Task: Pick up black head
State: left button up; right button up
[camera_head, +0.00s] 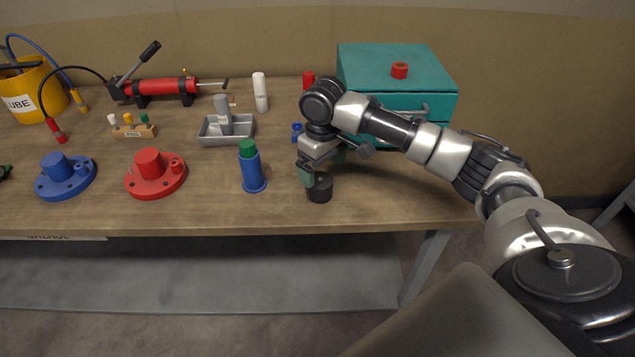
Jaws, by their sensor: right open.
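The black head (320,188) is a short dark cylinder standing on the table near its front edge, right of the middle. My right gripper (322,172) is just above and behind it, with its greenish fingers pointing down and apart. One finger is by the left side of the black head; the other shows farther back to the right. I cannot tell whether a finger touches it. Nothing shows between the fingers. My left gripper is not clearly visible; only a small dark piece shows at the left edge.
A blue cylinder with a green top (252,170) stands left of the black head. A teal box (398,85) with a red ring on it is behind my right arm. Red (157,180) and blue (66,180) flanges and a grey tray (227,138) are farther left. The front right tabletop is clear.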

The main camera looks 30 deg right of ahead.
aim_at(319, 178)
jog(key=shift+s+f, duration=0.1)
jog(key=shift+f, duration=0.65)
jog(key=f, duration=0.2)
jog(key=w+f+p, duration=0.1)
jog(key=f, duration=0.1)
jog(key=shift+a+f, duration=0.15)
jog(key=shift+f, duration=0.6)
jog(key=c, duration=1)
pick_arm(q)
jog(key=shift+r, duration=0.55)
pick_arm(e)
jog(key=shift+r, duration=0.1)
